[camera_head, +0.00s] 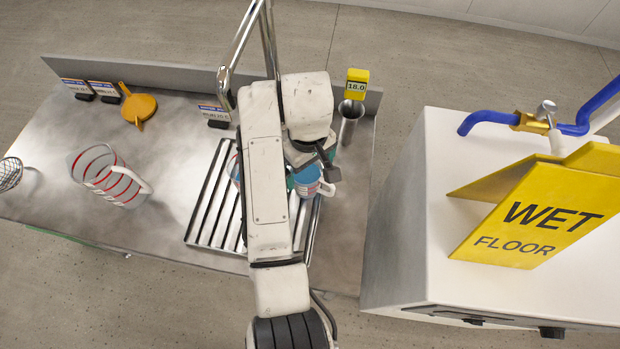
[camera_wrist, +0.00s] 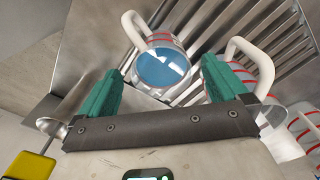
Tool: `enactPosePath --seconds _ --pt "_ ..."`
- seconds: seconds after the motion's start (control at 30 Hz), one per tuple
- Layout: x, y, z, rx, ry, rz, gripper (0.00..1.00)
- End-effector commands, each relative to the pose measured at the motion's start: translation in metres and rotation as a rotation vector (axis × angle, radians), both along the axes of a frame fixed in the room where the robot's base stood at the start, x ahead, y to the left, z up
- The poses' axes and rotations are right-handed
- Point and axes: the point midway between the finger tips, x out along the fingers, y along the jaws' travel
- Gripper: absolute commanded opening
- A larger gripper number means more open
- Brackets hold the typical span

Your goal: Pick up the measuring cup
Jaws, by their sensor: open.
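A measuring cup (camera_wrist: 162,68) with blue liquid, red lines and a white handle stands on the slatted drain rack, between my gripper's green fingertips in the wrist view. It shows in the head view (camera_head: 308,181), partly hidden by my arm. My gripper (camera_wrist: 162,75) is open over it; I cannot tell whether the fingers touch it. A second cup with a white handle (camera_wrist: 243,62) stands beside the right finger, partly hidden. A large, clear red-striped measuring cup (camera_head: 108,176) stands on the left of the metal table.
The drain rack (camera_head: 207,205) lies under my arm. A metal beaker (camera_head: 349,120) stands by a yellow display reading 18.0 (camera_head: 357,83). An orange funnel (camera_head: 138,106) lies at the back left. A yellow wet floor sign (camera_head: 530,215) stands on the white cabinet (camera_head: 410,240) at right.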

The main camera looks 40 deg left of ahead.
Motion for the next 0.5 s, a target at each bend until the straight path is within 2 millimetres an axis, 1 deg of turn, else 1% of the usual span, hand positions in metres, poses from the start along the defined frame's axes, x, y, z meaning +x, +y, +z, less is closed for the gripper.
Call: enactPosePath --seconds 0.03,0.1,0.2,0.47,0.5 --pt "-0.001 -0.001 -0.009 -0.003 0.003 0.0 1.0" --pt "0.0 0.0 -0.018 -0.003 0.002 0.0 1.0" --pt "0.0 0.0 -0.025 -0.001 0.0 0.001 1.0" --pt "0.0 0.0 -0.028 0.0 -0.001 0.0 1.0" --pt "0.0 0.0 -0.028 0.0 -0.001 0.0 0.97"
